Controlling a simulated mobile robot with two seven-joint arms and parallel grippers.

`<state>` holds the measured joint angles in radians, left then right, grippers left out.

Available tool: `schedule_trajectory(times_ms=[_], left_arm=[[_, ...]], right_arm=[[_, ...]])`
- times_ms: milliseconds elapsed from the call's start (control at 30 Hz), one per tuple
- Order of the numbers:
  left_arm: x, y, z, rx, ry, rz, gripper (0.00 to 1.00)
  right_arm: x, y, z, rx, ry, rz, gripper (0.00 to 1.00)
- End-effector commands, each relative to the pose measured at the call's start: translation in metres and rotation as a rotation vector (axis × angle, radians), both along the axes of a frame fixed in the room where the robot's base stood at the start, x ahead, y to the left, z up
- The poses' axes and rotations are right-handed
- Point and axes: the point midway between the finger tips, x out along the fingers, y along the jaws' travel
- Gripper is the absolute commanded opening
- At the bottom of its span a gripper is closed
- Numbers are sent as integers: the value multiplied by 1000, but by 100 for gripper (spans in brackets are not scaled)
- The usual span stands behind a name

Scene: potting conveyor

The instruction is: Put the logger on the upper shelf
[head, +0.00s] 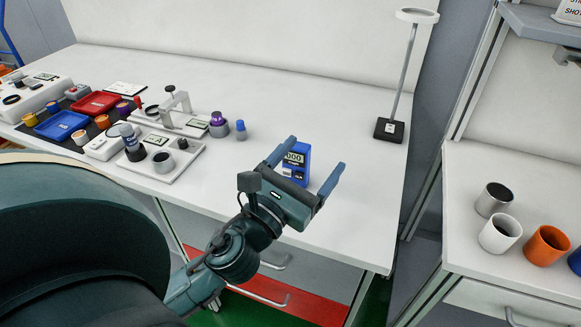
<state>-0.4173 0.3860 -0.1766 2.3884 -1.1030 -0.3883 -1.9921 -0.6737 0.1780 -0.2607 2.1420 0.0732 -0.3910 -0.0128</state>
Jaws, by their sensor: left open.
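The logger (296,158) looks like a small blue box with a "000" display, upright on the white bench near its front right. My left gripper (315,153) is open, its two blue fingers pointing away from me. The logger shows between the fingers, nearer the left one, which overlaps its edge; I cannot tell whether they touch. The gripper's body hides the logger's lower front. A grey shelf (545,24), perhaps the upper shelf, is partly in view at the top right. My right gripper is not in view.
White bench (330,110) is clear behind the logger. A ring lamp (389,130) stands at its far right. Trays, jars and instruments crowd the left. A gap separates the right-hand table (470,235), which holds white, orange and metallic cups.

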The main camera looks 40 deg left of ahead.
Motion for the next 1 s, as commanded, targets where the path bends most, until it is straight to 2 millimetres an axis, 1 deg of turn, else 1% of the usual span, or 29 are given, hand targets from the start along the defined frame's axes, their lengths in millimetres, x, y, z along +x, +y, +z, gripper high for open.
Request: schedule_trajectory(times_ms=[33, 100, 167, 233, 267, 367, 500, 600, 700, 867, 1000], left_arm=[[-7, 17, -21, -60, 73, 82, 78], [-16, 34, -40, -113, 140, 167, 78], [-21, 43, -50, -141, 178, 214, 78], [-21, 50, -56, -157, 199, 243, 78], [-19, 51, -57, -160, 203, 248, 78], [-4, 55, -55, -161, 201, 250, 78], [23, 62, -55, -160, 199, 249, 78], [39, 65, -55, -158, 201, 249, 78], [49, 68, -56, -158, 202, 248, 78], [58, 70, -55, -158, 202, 248, 78], [79, 75, -52, -159, 200, 247, 78]], right_arm=[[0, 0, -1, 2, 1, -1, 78], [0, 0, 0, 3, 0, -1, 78], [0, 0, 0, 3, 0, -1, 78], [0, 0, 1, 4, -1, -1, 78], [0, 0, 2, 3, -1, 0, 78], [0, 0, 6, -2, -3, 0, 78], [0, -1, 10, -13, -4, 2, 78], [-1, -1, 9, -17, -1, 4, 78], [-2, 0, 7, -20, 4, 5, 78], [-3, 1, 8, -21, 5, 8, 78], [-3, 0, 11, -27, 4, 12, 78]])
